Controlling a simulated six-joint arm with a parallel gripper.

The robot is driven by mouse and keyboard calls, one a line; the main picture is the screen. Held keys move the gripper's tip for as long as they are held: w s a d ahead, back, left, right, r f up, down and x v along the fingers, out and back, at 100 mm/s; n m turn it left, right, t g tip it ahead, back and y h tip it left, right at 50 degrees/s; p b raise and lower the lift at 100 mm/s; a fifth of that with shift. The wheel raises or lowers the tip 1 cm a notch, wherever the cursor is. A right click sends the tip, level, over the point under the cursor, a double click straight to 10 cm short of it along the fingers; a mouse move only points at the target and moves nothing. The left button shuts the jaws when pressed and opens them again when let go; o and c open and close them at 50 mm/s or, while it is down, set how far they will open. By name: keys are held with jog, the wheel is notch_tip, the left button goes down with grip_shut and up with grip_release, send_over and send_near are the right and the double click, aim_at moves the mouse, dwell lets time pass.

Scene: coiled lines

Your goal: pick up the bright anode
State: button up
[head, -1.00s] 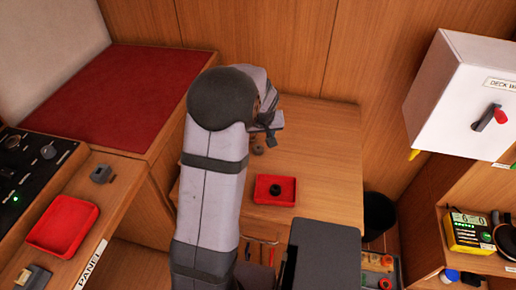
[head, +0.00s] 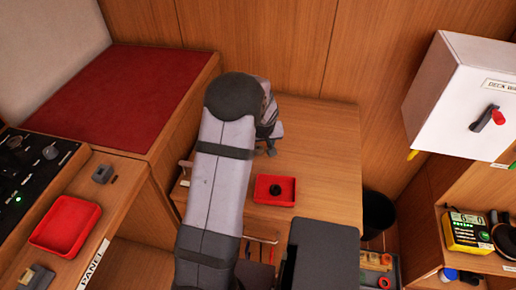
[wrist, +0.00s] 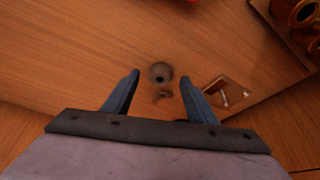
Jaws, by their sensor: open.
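A small round grey piece with a dark hole (wrist: 161,73) lies on the wooden table in the wrist view. It looks like an anode, though dull grey in this light. A darker small shape or shadow (wrist: 162,96) shows just below it. My gripper (wrist: 160,76) is open above the table, a finger on each side of the grey piece in the picture; contact cannot be told. In the head view my gripper (head: 265,152) is low over the table and hides the piece. A second, dark ring-like piece (head: 275,190) lies in a red tray (head: 290,199).
The red tray is near my gripper, towards the table's front. A dark grey panel (head: 325,255) stands at front right. A square recess with metal parts (wrist: 228,92) and brown round items (wrist: 305,14) show in the wrist view. The table's right side is clear.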

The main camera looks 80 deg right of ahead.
jog(key=shift+w+d+f, duration=0.15)
jog(key=shift+d+f, duration=0.1)
jog(key=shift+f, duration=0.4)
jog(key=c, duration=1.2)
jog(key=shift+c, duration=0.2)
